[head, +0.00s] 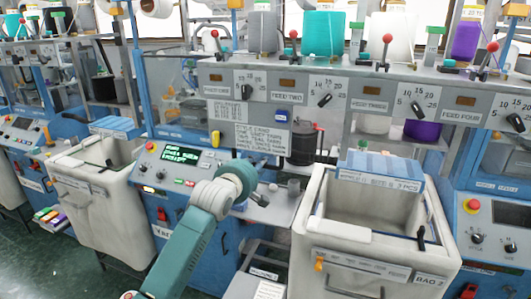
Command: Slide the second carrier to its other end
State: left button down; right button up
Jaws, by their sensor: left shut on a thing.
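My left arm reaches up from the bottom centre, and its left gripper (262,193) is at the front shelf of the middle knitting machine (185,190). The gripper is shut on a small part that is mostly hidden behind the teal wrist; it seems to be a carrier, but I cannot tell which one or at which end it stands. The other carriers cannot be made out clearly. My right gripper is not in view.
A cream bin (375,245) with a blue box (380,168) on its rim stands right of the arm. Another cream bin (100,205) stands left. A black spool (303,146) sits behind the shelf. A grey panel (220,80) with knobs spans above.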

pick_arm(q)
notch_tip(320, 180, down, 34)
jog(key=b, duration=1.7)
jog(key=shift+s, duration=0.2)
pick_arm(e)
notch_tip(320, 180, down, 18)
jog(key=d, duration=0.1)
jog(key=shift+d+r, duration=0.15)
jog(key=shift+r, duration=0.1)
pick_arm(q)
jog(key=c, duration=1.7)
grip_release()
jog(key=shift+o, duration=0.4)
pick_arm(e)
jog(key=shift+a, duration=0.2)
pick_arm(q)
jog(key=shift+r, duration=0.1)
jog(key=shift+s, duration=0.1)
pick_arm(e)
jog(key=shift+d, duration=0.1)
